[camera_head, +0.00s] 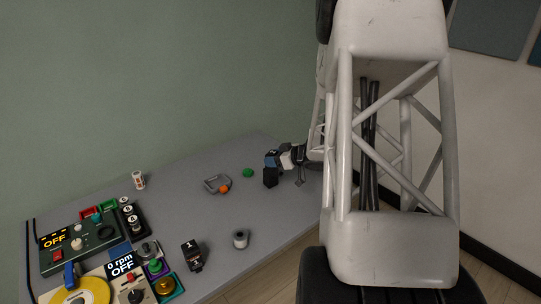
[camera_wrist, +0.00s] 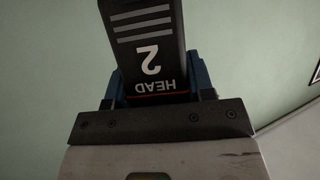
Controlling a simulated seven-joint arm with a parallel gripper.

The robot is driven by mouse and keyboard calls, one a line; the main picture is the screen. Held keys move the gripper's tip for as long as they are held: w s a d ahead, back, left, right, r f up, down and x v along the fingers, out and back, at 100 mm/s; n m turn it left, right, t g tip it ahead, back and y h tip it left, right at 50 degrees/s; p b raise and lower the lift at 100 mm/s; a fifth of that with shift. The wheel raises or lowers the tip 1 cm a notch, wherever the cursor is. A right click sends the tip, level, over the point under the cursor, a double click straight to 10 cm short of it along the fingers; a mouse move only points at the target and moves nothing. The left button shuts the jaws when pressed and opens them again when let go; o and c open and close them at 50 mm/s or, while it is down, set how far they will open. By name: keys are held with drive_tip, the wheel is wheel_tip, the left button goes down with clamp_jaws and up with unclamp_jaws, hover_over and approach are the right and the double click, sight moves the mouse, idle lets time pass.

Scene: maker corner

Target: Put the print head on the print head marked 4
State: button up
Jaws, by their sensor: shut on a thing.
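My gripper (camera_head: 271,161) is over the right part of the grey table, its blue fingers shut on a black print head (camera_head: 270,177). In the wrist view, the gripper (camera_wrist: 158,86) has this print head (camera_wrist: 150,42) between its blue fingers. Its face reads "HEAD 2" upside down, with grey stripes and a thin orange line. Another black block with white marks, which looks like a print head (camera_head: 192,256), stands near the table's front. I cannot clearly read its number. I cannot make out a print head marked 4.
On the grey table (camera_head: 215,215) are a grey clamp-like part with an orange end (camera_head: 217,185), a green disc (camera_head: 248,173), a small metal cylinder (camera_head: 240,239) and a white patterned cylinder (camera_head: 139,180). Control boxes (camera_head: 80,244) crowd the left. The table's middle is mostly clear.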

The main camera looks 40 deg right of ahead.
drive_tip(key=w+d, duration=0.5)
drive_tip(key=w, duration=0.3)
drive_tip(key=shift+f, duration=0.4)
drive_tip(key=shift+f, duration=1.75)
drive_tip(key=shift+f, duration=0.1)
drive_tip(key=o, duration=1)
drive_tip(key=shift+o, duration=0.2)
